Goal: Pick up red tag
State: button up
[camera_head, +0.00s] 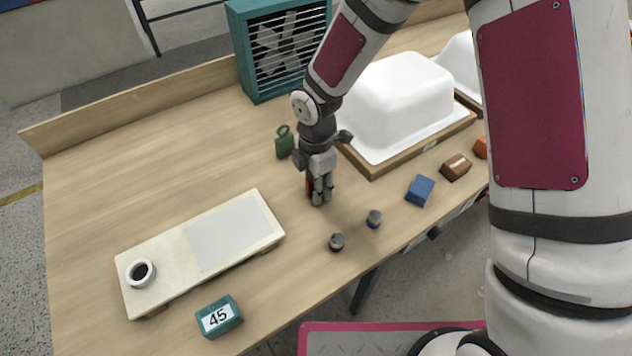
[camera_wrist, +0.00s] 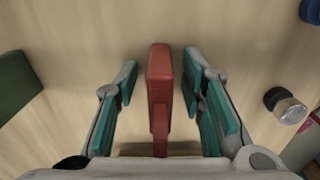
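The red tag (camera_wrist: 160,85) stands between the two fingers of my gripper (camera_wrist: 162,100) in the wrist view. The fingers have teal pads and are open, with a gap on each side of the tag; the right gap is narrower. In the head view my gripper (camera_head: 319,196) points down at the table, and only a sliver of the red tag (camera_head: 309,184) shows at its left side. The rest of the tag is hidden behind the fingers there.
A green tag (camera_head: 284,146) stands behind my gripper. A white tub shell (camera_head: 397,95) is close at right. Two small knobs (camera_head: 336,242) (camera_head: 374,219) and a blue block (camera_head: 420,190) lie in front and right. A pale board (camera_head: 160,250) and teal timer (camera_head: 219,316) are left. A teal fan box (camera_head: 275,45) stands behind.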

grip_shut()
